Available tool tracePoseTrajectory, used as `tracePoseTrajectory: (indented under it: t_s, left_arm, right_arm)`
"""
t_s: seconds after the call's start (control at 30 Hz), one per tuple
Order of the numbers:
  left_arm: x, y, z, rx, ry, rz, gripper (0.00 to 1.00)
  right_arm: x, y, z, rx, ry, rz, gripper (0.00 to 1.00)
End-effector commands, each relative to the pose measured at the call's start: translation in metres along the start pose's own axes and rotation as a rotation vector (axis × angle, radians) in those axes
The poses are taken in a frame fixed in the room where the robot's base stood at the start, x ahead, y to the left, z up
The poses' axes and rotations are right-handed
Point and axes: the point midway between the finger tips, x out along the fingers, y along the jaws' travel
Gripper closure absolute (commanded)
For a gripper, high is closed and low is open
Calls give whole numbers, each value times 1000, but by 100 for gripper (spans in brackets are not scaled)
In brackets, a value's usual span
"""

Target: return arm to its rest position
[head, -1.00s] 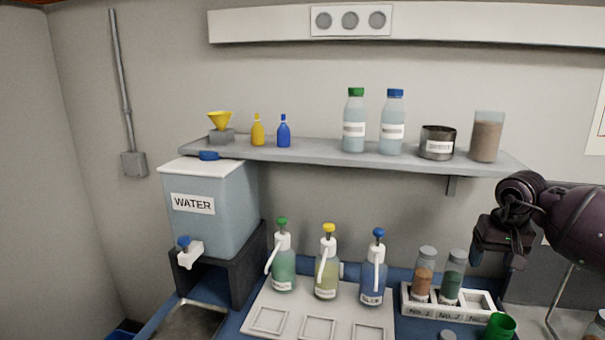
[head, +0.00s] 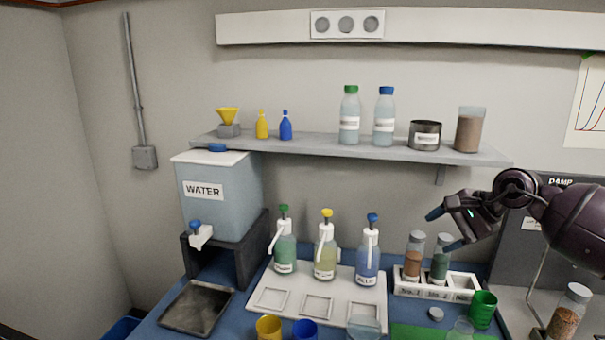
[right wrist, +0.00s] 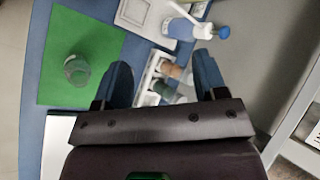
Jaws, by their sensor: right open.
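My right gripper (head: 441,229) is open and empty in the head view. It is raised in front of the wall, above the right end of the white vial rack (head: 437,286). Its two blue-tipped fingers also show in the right wrist view (right wrist: 162,78), spread apart with nothing between them. My right arm (head: 575,222) comes in from the right edge. My left gripper does not show in any view.
Two vials (head: 414,257) stand in the rack. A green cup (head: 482,309) and a jar (head: 567,313) stand right of it. Pump bottles (head: 325,250) stand on a pale tray. A shelf (head: 340,147) with bottles runs above. A green mat (right wrist: 75,55) bears a clear cup.

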Motion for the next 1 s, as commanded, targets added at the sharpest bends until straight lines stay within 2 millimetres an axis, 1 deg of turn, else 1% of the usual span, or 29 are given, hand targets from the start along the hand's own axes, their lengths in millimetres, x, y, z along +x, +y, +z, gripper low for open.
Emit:
tracePoseTrajectory:
  t_s: [0.03,0.1,0.17,0.2,0.27,0.3,0.37,0.4,0.47,0.5,0.57,0.6,0.67,0.7,0.77,0.8,0.87,0.9,0.97,1.0]
  left_arm:
    - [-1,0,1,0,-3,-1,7]
    - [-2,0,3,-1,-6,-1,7]
    - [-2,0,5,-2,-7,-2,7]
    - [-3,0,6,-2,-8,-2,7]
    - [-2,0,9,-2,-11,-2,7]
    - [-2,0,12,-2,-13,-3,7]
    - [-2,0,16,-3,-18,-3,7]
    - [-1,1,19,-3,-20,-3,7]
    - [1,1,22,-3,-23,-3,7]
    - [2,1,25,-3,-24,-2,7]
    - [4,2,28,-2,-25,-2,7]
    - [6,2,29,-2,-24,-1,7]
    - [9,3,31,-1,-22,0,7]
    - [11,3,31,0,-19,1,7]
    - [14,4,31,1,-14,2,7]
    - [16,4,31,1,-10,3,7]
    - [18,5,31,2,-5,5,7]
    - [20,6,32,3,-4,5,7]
    - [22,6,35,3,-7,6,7]
    - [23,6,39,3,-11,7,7]
  right_arm:
    - [2,-14,19,105,-78,-74,35]
    - [7,-29,43,281,-203,-164,35]
    - [10,-39,62,444,-324,-224,35]
    - [12,-44,73,562,-410,-256,35]
    - [16,-49,88,750,-548,-290,35]
    - [18,-51,96,882,-643,-305,35]
    - [22,-51,105,1093,-790,-314,35]
    - [25,-50,108,1242,-891,-312,35]
    - [31,-44,108,1474,-1043,-298,35]
    - [36,-38,106,1636,-1144,-280,35]
    - [46,-25,99,1881,-1290,-248,35]
    - [53,-14,93,2037,-1379,-222,35]
    - [66,5,83,2261,-1502,-183,35]
    - [75,20,76,2403,-1577,-155,35]
    - [89,44,65,2602,-1677,-120,35]
    - [99,62,59,-2566,1635,91,35]
    - [115,90,51,-2413,1511,56,35]
    - [125,110,46,-2316,1435,39,35]
    - [140,142,41,-2179,1328,24,35]
    - [149,163,39,-2095,1265,18,35]
